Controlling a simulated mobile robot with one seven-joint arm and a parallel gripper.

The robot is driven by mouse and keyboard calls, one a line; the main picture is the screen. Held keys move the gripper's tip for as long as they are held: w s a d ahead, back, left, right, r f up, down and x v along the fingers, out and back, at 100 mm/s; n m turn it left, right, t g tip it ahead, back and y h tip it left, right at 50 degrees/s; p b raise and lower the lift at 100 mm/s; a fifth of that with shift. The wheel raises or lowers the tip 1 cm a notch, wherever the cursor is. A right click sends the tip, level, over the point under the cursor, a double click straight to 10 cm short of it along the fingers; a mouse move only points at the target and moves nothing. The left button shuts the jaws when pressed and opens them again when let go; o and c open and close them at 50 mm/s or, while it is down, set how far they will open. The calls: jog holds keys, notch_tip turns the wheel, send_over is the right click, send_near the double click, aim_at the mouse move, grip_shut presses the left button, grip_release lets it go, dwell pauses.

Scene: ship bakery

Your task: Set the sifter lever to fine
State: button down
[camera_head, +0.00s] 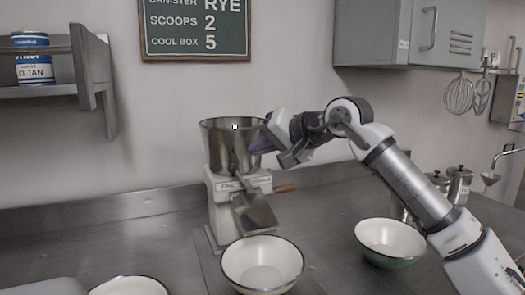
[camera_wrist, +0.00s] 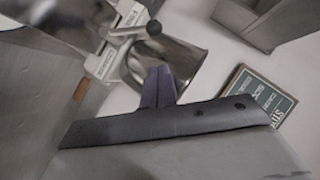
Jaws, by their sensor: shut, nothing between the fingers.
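The sifter has a round metal hopper (camera_head: 228,148) on a cream body (camera_head: 222,190) with a metal chute at its front. A short wooden handle (camera_head: 285,188) sticks out from its right side. I cannot tell the lever's setting. My gripper (camera_head: 262,146) is shut and empty, its purple fingers beside the hopper's right side; they also show in the wrist view (camera_wrist: 158,86). Whether they touch it is unclear.
A cream bowl (camera_head: 262,278) stands below the chute, and a green-sided bowl (camera_head: 390,252) stands to the right. Another bowl (camera_head: 128,287) is at the front left. A sign (camera_head: 195,30) hangs above; a shelf (camera_head: 95,75) juts out at left. Metal canisters stand behind my arm.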

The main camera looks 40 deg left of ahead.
jog(key=b+v, duration=0.1)
jog(key=v, duration=0.9)
jog(key=shift+b, duration=0.4)
jog(key=shift+w+f, duration=0.1)
